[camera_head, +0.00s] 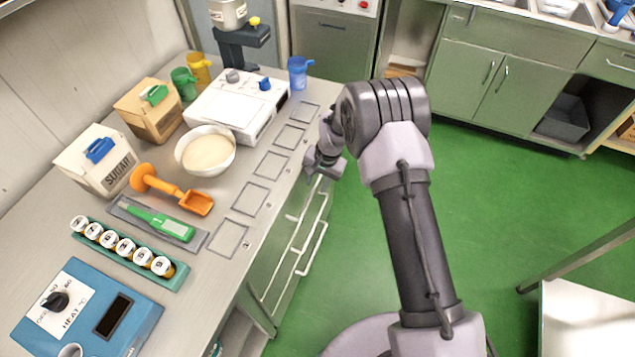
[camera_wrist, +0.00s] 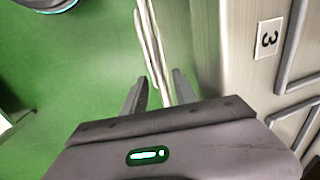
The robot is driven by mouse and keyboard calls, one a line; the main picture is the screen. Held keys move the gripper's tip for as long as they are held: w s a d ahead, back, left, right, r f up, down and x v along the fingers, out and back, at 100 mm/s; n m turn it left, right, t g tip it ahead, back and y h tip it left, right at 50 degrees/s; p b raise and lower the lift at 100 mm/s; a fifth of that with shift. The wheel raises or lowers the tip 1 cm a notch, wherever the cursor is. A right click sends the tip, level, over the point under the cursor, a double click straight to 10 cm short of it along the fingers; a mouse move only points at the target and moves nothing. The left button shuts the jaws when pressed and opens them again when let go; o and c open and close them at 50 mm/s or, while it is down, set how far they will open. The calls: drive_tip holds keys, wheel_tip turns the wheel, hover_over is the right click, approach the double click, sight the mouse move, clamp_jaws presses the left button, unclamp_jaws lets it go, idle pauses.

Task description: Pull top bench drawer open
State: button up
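The bench (camera_head: 150,195) runs along the left of the head view, with its drawer fronts (camera_head: 277,257) facing right. The drawers look shut. My gripper (camera_head: 316,172) is at the bench's front edge, near the far end of the drawers. In the wrist view, my gripper (camera_wrist: 160,92) is open, with one finger on each side of a pale handle bar (camera_wrist: 152,48). The bar looks like the top drawer's handle, but its depth between the fingers is unclear. A lower handle (camera_head: 313,252) shows in the head view. My arm hides part of the drawer fronts' far end.
The bench top holds a white bowl (camera_head: 206,151), a white appliance (camera_head: 238,105), an orange scoop (camera_head: 170,188), a rack of jars (camera_head: 128,250) and a blue heater (camera_head: 85,310). The green floor (camera_head: 510,200) right of my arm is mostly clear. A white-topped table (camera_head: 590,315) stands lower right.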

clamp_jaws()
idle(1.4)
